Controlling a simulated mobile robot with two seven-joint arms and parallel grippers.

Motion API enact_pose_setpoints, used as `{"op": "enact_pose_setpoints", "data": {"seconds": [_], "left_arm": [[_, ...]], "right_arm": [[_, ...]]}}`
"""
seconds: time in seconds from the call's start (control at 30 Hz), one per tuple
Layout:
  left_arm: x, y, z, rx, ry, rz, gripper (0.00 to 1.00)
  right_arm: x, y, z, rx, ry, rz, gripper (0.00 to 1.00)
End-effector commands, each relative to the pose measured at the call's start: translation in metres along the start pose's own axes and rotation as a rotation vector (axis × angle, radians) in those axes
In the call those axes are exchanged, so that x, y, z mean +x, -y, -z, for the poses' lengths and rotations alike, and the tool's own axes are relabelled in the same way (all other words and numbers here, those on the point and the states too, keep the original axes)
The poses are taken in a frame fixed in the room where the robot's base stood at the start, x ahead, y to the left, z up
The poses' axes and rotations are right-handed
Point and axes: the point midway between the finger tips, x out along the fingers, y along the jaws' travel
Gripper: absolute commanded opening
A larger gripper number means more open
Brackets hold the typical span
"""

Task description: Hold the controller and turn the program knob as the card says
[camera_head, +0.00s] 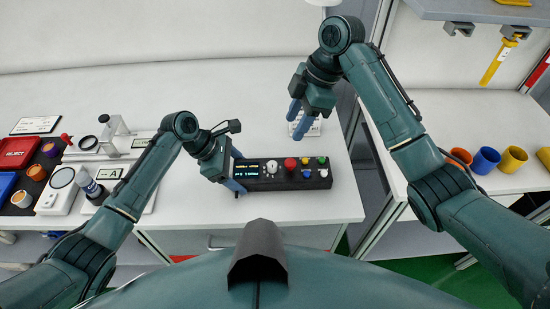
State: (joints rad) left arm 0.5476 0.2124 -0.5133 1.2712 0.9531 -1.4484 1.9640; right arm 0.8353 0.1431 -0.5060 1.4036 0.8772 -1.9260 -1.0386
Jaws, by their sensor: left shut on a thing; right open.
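The controller (312,182) is a dark box on the white table, with a lit display (248,169) at its left. A white knob (271,166) sits right of the display, and a red button (290,163) and several small coloured controls are further right. My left gripper (238,173) is shut on the controller's left end. My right gripper (297,121) is open and empty, behind and above the controller.
At left are a red REJECT tray (15,151), a dark tray with orange pots, and a stand with a lens (88,143). Several orange, blue and yellow cups (485,160) stand on the right-hand table, across a gap. Table around the controller is clear.

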Motion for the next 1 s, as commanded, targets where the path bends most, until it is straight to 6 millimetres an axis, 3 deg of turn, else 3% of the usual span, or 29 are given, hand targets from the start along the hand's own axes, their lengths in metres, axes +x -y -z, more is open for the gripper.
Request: {"op": "enact_pose_setpoints", "data": {"seconds": [0.27,0.7,1.0], "left_arm": [[0.000,0.000,-0.001,0.001,0.001,0.000,0.56],[0.000,0.000,-0.001,0.001,0.001,0.000,0.56],[0.000,0.000,-0.001,0.001,0.001,-0.001,0.56]], "right_arm": [[0.017,0.004,0.004,-0.095,-0.048,0.032,0.44],[0.099,0.007,0.007,-0.092,-0.047,0.032,0.44],[0.124,0.007,0.008,-0.093,-0.045,0.029,0.44]]}}
